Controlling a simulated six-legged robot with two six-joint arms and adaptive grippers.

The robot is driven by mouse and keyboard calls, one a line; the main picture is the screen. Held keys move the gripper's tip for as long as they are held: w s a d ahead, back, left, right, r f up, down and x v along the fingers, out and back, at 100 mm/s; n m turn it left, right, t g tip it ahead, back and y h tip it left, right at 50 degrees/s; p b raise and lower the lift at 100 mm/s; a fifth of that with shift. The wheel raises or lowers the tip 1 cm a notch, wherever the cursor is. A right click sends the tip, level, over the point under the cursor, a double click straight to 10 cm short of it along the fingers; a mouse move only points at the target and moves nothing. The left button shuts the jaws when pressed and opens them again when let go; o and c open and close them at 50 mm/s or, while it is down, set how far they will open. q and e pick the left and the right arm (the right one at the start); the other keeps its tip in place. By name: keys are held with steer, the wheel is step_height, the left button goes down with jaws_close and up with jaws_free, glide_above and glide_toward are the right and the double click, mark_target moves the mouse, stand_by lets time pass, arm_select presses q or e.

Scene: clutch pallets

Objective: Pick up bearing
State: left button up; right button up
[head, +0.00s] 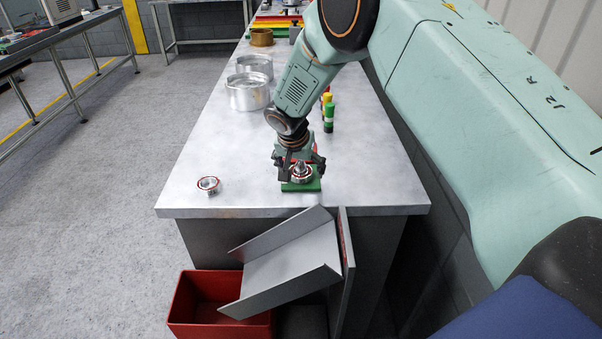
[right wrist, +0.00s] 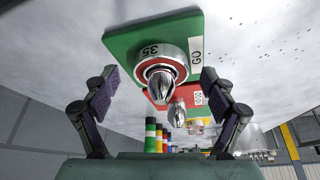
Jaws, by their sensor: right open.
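A bearing with a red ring and a metal pointed post (right wrist: 162,76) sits on a green plate (head: 303,186) near the table's front edge. The plate also shows in the right wrist view (right wrist: 122,46), with the bearing marked 35. My right gripper (head: 300,162) is open above it, fingers pointing down. In the right wrist view the two fingers stand apart on either side of the bearing (right wrist: 160,82), with nothing held. Another bearing with a red ring (head: 208,184) lies on the table to the left. My left gripper is out of view.
Behind the green plate a red plate (right wrist: 160,95) bears another post. Green, yellow and red cylinders (head: 328,115) stand further back, with metal rings (head: 248,93) to the left. A grey chute (head: 290,262) and a red bin (head: 215,300) are at the front. The table's left side is mostly clear.

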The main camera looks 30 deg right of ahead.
steer(key=shift+w, duration=0.1)
steer(key=c, duration=1.5)
